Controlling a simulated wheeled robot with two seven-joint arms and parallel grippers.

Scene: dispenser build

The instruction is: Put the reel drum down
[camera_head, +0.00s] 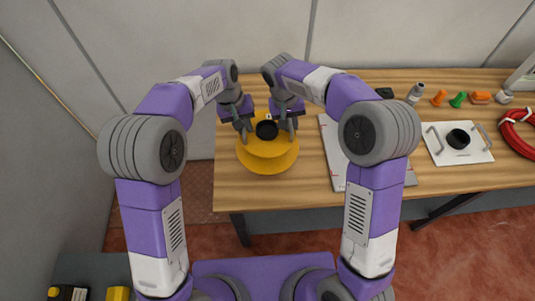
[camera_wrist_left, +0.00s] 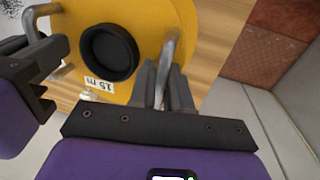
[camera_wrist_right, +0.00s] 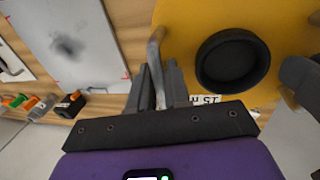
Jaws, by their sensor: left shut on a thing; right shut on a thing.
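The reel drum (camera_head: 268,156) is a yellow round drum with a black hub ring, at the left end of the wooden table. In the left wrist view the drum (camera_wrist_left: 190,12) shows a grey handle and a "15 m" label. My left gripper (camera_head: 243,127) is shut on the handle at the drum's left side (camera_wrist_left: 163,75). My right gripper (camera_head: 289,126) is shut on the handle at its right side, seen in the right wrist view (camera_wrist_right: 157,75). The drum (camera_wrist_right: 185,25) looks level. I cannot tell whether its underside touches the table.
The wooden table (camera_head: 230,185) has a white plate (camera_head: 333,150) right of the drum, partly hidden by my right arm. Further right are a white panel with handles and a black knob (camera_head: 459,139), a red hose coil (camera_head: 520,133), and several small orange, green and grey parts behind.

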